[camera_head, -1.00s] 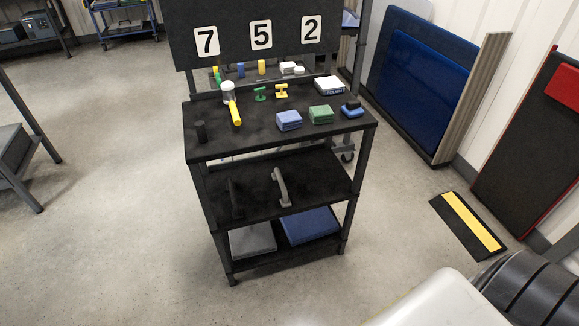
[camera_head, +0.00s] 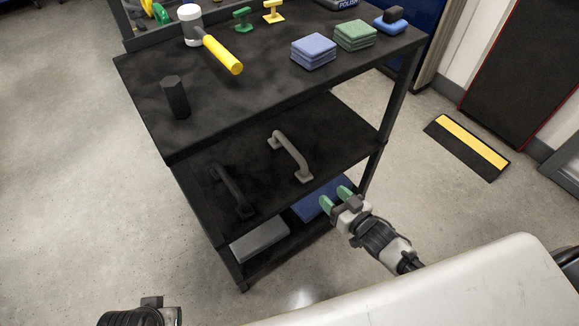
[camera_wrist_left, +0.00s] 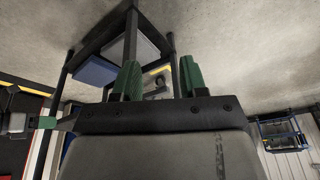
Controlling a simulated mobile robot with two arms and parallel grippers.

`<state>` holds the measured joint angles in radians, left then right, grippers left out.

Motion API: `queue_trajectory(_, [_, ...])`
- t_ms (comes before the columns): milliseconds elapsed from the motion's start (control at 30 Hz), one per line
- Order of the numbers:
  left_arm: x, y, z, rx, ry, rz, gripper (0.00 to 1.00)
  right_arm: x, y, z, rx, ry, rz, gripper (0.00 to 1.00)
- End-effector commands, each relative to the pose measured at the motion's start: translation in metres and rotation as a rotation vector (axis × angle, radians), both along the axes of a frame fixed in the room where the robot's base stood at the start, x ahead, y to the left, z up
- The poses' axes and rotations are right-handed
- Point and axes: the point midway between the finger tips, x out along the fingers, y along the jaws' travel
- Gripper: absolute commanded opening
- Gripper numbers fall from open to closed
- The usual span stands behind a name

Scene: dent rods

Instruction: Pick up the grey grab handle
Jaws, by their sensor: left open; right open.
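The grey grab handle (camera_head: 290,157) lies on the cart's middle shelf (camera_head: 325,130), right of a black grab handle (camera_head: 232,190). My right gripper (camera_head: 335,197) has green fingertips, set apart and empty. It is in front of the cart, below and right of the grey handle in the picture, not touching it. My left gripper (camera_wrist_left: 158,78) shows in the left wrist view with its green fingers wide apart and nothing between them. In the head view only part of my left arm shows at the bottom left edge. I cannot make out the grey handle in the wrist view.
The top shelf (camera_head: 230,110) overhangs the handles and carries a mallet (camera_head: 220,52), a black hexagonal block (camera_head: 175,97), blue cloths (camera_head: 313,52) and green cloths (camera_head: 355,36). The lower shelf holds a grey item (camera_head: 259,240) and a blue one (camera_head: 315,203). Open floor lies left.

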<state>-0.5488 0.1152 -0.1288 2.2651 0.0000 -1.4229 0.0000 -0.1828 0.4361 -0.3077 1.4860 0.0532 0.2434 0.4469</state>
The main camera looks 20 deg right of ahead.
Motion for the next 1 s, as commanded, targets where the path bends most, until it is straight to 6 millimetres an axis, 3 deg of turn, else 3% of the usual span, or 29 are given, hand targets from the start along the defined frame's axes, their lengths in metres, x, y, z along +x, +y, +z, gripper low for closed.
queue_trajectory(200, [-0.013,0.002,0.03,-0.001,-0.025,0.002,0.43,0.011,0.014,0.027,0.072,-0.121,0.065,0.55])
queue_trajectory(433, [-0.014,0.003,0.03,-0.001,-0.026,0.004,0.43,0.041,0.028,0.034,0.083,-0.138,0.072,0.55])
queue_trajectory(767, [0.01,-0.005,0.032,-0.03,-0.167,-0.008,0.43,0.068,0.04,0.034,0.081,-0.133,0.071,0.55])
queue_trajectory(1000, [0.043,-0.016,0.041,-0.075,-0.381,-0.024,0.43,0.096,0.053,0.037,0.08,-0.133,0.071,0.55])
